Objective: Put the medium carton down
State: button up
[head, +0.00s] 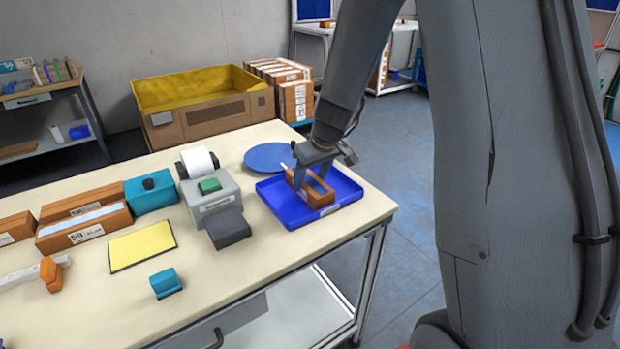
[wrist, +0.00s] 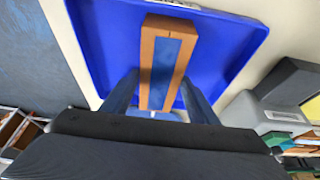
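The brown carton with a blue strip (wrist: 167,62) is in or just over the blue tray (head: 345,183), at the far right end of the table. The carton also shows in the head view (head: 321,196), with a white label on its near end. My gripper (wrist: 160,78) points down at the tray, one finger on each side of the carton. The fingertips appear to touch its sides. The arm and fingers partly hide the carton. Whether its underside rests on the tray floor cannot be told. The tray also shows in the wrist view (wrist: 110,40).
A grey label printer (head: 212,200) stands left of the tray, with a blue round disc (head: 269,157) behind. Brown cartons (head: 84,226), a teal box (head: 151,192), a yellow mat (head: 142,246) and a small teal item (head: 165,283) lie further left. The table's right edge is close to the tray.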

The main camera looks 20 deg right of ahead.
jog(key=shift+o, duration=1.2)
jog(key=shift+r, duration=0.1)
jog(key=shift+r, duration=0.25)
jog(key=b+v, duration=0.1)
jog(key=v, duration=1)
jog(key=s+f+m+g, duration=0.1)
jog(key=s+f, duration=0.2)
jog(key=s, duration=0.4)
jog(key=s+a+f+m+g+h, duration=0.1)
jog(key=s+f, duration=0.2)
jog(key=s, duration=0.4)
jog(key=s+f+m+g, duration=0.1)
jog(key=s+f, duration=0.2)
jog(key=s, duration=0.4)
jog(key=shift+a+m, duration=0.3)
jog(key=shift+a, duration=0.05)
jog(key=shift+r, duration=0.1)
